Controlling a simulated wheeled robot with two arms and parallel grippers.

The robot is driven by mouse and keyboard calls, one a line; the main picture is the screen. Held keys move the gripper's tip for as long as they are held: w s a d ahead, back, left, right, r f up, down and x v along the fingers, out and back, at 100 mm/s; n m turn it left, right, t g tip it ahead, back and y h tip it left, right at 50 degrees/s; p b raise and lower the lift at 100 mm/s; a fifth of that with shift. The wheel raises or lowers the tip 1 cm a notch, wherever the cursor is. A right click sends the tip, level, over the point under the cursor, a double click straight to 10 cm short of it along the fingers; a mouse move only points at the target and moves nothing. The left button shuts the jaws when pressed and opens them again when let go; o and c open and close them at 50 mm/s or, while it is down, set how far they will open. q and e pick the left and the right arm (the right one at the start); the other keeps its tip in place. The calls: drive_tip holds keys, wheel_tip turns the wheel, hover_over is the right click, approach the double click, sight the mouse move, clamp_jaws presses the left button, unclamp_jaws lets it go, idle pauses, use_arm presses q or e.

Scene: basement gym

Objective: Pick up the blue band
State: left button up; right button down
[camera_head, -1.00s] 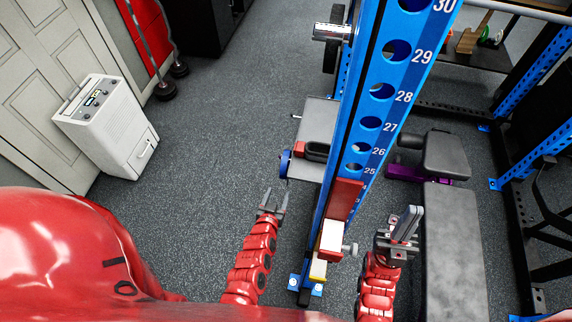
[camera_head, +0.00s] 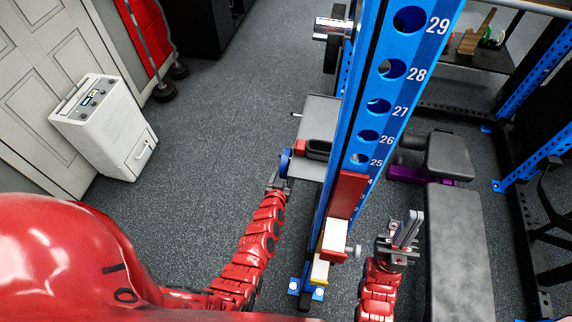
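The blue band (camera_head: 285,162) is a small round blue roll at the left edge of a grey shelf (camera_head: 318,110) beside the blue upright. My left gripper (camera_head: 279,181) is just below the band, its tips at or very near the band's lower edge. Its fingers look spread, with one on each side of a gap. I cannot tell whether they touch the band. My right gripper (camera_head: 407,228) is on the other side of the upright, by the bench. Its two grey fingers lie close together and hold nothing that I can see.
The numbered blue upright (camera_head: 386,95) stands between my arms. Red, white and yellow blocks (camera_head: 334,236) sit low on it. A dark and red item (camera_head: 316,150) lies beside the band. A grey bench (camera_head: 455,245) is at right. Floor at left is clear up to a white appliance (camera_head: 105,125).

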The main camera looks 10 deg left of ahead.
use_arm(q)
drive_tip(key=shift+r, duration=0.1)
drive_tip(key=shift+c, duration=1.4)
clamp_jaws()
drive_tip(key=shift+a+r, duration=0.1)
drive_tip(key=shift+a+r, duration=0.2)
drive_tip(key=shift+r, duration=0.05)
drive_tip(key=a+r+b, duration=0.6)
drive_tip(key=a+r, duration=0.1)
drive_tip(key=a, duration=0.6)
drive_tip(key=shift+a+r, duration=0.2)
